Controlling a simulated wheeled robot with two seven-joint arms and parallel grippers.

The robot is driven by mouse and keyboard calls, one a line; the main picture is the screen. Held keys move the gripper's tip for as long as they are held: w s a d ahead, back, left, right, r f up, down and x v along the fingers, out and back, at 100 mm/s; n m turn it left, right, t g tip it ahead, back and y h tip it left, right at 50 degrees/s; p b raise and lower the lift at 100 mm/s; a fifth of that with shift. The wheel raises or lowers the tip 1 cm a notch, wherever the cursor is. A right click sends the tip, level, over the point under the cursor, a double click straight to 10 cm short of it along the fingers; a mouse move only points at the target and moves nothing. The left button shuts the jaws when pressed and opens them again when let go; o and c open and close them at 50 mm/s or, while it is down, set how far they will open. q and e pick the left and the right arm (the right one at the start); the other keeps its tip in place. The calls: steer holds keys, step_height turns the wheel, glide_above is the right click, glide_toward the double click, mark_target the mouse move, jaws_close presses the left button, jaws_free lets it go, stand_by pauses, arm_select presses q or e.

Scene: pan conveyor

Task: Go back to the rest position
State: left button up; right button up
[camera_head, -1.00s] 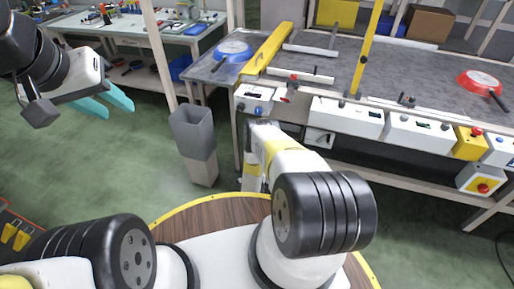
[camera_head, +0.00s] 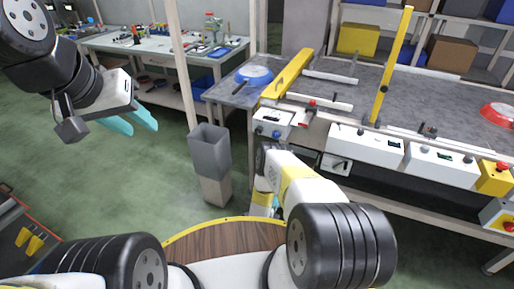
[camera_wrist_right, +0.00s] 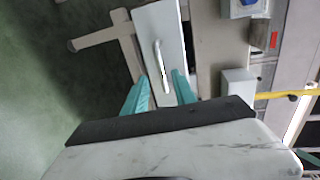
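My left gripper (camera_head: 138,119) hangs in the air at the upper left, over the green floor. Its teal fingers are apart with nothing between them. My right arm reaches forward at the lower middle, and its gripper is mostly hidden behind the arm in the head view. In the right wrist view my right gripper (camera_wrist_right: 160,90) has its two teal fingers apart and empty. A white panel with a handle (camera_wrist_right: 163,65) shows beyond and between them. A blue pan (camera_head: 255,75) lies at the table's left end, and a red pan (camera_head: 498,113) lies at the right.
The conveyor table (camera_head: 345,75) stands ahead, with white control boxes (camera_head: 365,145) along its front and a yellow post (camera_head: 392,70). A grey bin (camera_head: 210,152) stands left of my right arm. A workbench (camera_head: 165,50) with tools is behind. Open floor lies at left.

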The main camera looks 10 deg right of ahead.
steer(key=w+a+r+n+y, duration=0.2)
steer(key=w+r+n+y, duration=0.2)
steer(key=w+r, duration=1.35)
steer(key=w+a+r+n+g+y, duration=0.1)
steer(key=a+r+n+y, duration=0.15)
steer(key=r, duration=0.85)
steer(key=w+a+r+n+y, duration=0.15)
steer(key=r+n, duration=0.25)
steer(key=r, duration=0.7)
steer(key=s+a+r+n+g+y, duration=0.3)
steer(key=s+r+n, duration=0.5)
steer(key=s+r, duration=1)
steer(key=s+d+r+n+g, duration=0.1)
steer(key=s+r+n, duration=0.1)
steer(key=s, duration=1)
steer(key=s+r+n+g, duration=0.1)
steer(key=s+r+n, duration=0.2)
steer(key=s, duration=1)
steer(key=shift+d+n+g, duration=0.35)
steer(key=shift+n+g, duration=0.05)
steer(key=shift+n, duration=0.55)
